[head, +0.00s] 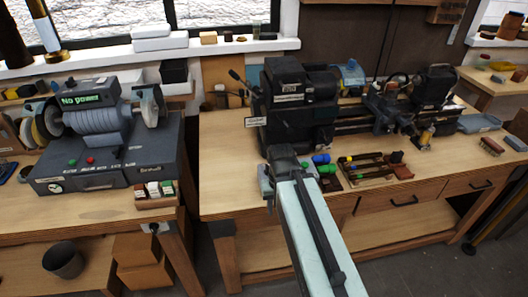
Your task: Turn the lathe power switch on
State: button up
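The lathe is a dark machine on the right-hand bench, with its headstock (298,105) at the left end and its bed running right. A small white label (256,121) sticks out at the headstock's left side. I cannot make out a power switch on it; its lower front is partly hidden behind my arm. My gripper (283,168) is at the end of my pale arm, in front of the headstock at the bench's front edge. Its fingers are too unclear to tell open from shut, and I see nothing held.
A grinder (97,125) with a green "NO POWER" display stands on the left bench (95,210). Green and red buttons show on its base. Tools with coloured handles (375,165) lie right of my gripper on the lathe bench (225,175). A gap separates the benches.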

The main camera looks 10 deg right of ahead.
jog(key=shift+w, duration=0.15)
jog(key=o, duration=0.3)
jog(key=shift+r, duration=0.3)
jog(key=shift+o, duration=0.2)
notch_tip(320, 180, up, 14)
jog(key=w+p, duration=0.3)
jog(key=p, duration=1.1)
jog(key=w+n, duration=0.1)
jog(key=w, duration=0.2)
jog(key=w+n+p, duration=0.1)
jog(key=w+n, duration=0.1)
jog(key=w, duration=0.2)
jog(key=w+r+n, duration=0.1)
jog(key=w+n, duration=0.1)
jog(key=w, duration=0.2)
jog(key=shift+w+n, duration=0.45)
jog(key=shift+n, duration=0.05)
notch_tip(320, 180, down, 8)
jog(key=b, duration=0.7)
jog(key=shift+s+f+b, duration=0.1)
jog(key=shift+b, duration=0.25)
